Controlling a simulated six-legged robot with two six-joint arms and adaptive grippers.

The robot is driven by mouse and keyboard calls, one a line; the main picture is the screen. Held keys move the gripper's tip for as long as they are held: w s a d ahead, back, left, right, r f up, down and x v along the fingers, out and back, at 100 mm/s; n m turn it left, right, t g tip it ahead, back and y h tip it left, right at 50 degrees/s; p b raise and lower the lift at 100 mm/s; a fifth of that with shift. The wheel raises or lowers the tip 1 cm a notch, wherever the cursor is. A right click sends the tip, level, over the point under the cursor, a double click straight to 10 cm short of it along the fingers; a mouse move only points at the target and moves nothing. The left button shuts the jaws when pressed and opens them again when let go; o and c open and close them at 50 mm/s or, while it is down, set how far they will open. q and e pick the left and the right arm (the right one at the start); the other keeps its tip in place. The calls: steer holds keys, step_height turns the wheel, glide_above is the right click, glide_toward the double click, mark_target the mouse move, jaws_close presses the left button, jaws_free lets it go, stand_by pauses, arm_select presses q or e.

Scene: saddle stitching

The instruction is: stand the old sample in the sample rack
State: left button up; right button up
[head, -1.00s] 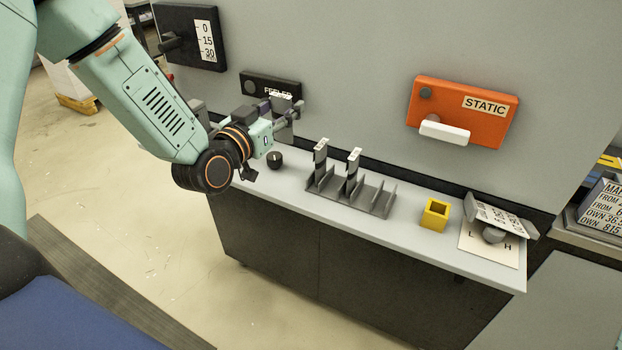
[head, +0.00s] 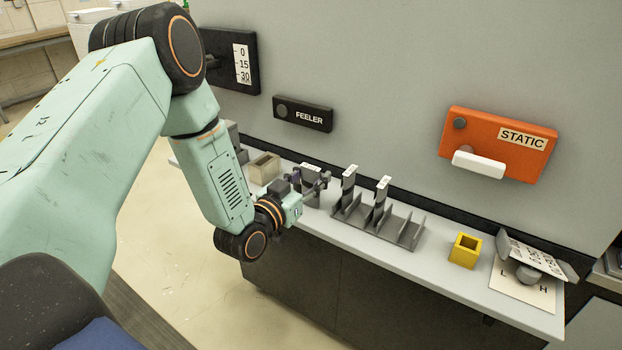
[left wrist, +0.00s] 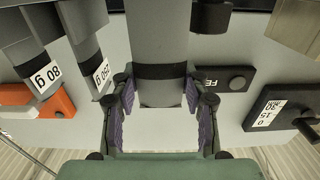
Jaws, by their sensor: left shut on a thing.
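My left gripper (head: 318,183) is shut on a grey upright sample (head: 309,197), just left of the sample rack and low over the counter. In the left wrist view its purple pads press both sides of this grey sample (left wrist: 158,30), which has a dark band. I cannot tell whether its foot touches the counter. The grey rack (head: 408,232) has several upright dividers. Two labelled samples, a left one (head: 348,184) and a right one (head: 381,198), stand in its left half; the slots at its right look empty. My right gripper is not in view.
A beige open box (head: 264,168) stands left behind my gripper. A yellow open cup (head: 465,250) and a white card (head: 521,291) lie right of the rack. The FEELER box (head: 303,113) and orange STATIC box (head: 498,145) hang on the wall.

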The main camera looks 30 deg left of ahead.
arm_select(q)
steer(key=shift+w, duration=0.15)
steer(key=shift+a+f, duration=0.2)
steer(key=o, duration=0.9)
steer(key=shift+s+r, duration=0.1)
steer(key=shift+s, duration=0.1)
steer(key=o, duration=0.3)
steer(key=shift+d, duration=0.2)
steer(key=shift+o, duration=0.2)
steer(key=shift+w, duration=0.15)
steer(key=shift+a, duration=0.15)
steer(key=shift+s+r, duration=0.2)
steer(key=s+p, duration=0.2)
steer(key=s, duration=0.9)
steer(key=shift+s+a, duration=0.35)
